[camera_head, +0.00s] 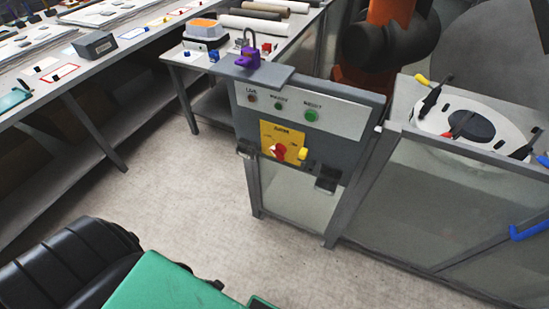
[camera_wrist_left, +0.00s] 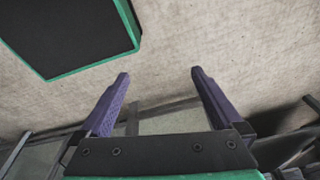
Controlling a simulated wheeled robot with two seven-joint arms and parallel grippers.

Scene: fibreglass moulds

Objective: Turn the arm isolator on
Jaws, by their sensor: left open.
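The isolator is a red rotary knob (camera_head: 278,151) on a yellow plate (camera_head: 283,137), on the front of a grey control panel (camera_head: 360,110). The knob's exact setting is too small to read. A small yellow part (camera_head: 302,153) sits beside the knob. Above are a green button (camera_head: 312,115) and two smaller round indicators. A purple padlock (camera_head: 247,58) stands on the ledge on top of the panel. My left gripper (camera_wrist_left: 158,75) is open and empty in the left wrist view, its purple fingers apart over the floor, away from the knob. My right gripper is not in view.
Grey fence frames (camera_head: 360,190) run from the panel to the right, with an orange robot arm (camera_head: 388,15) behind. A white round mould (camera_head: 478,122) lies behind the fence. Workbenches (camera_head: 120,60) with tools line the left. The floor (camera_head: 190,195) before the panel is clear.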

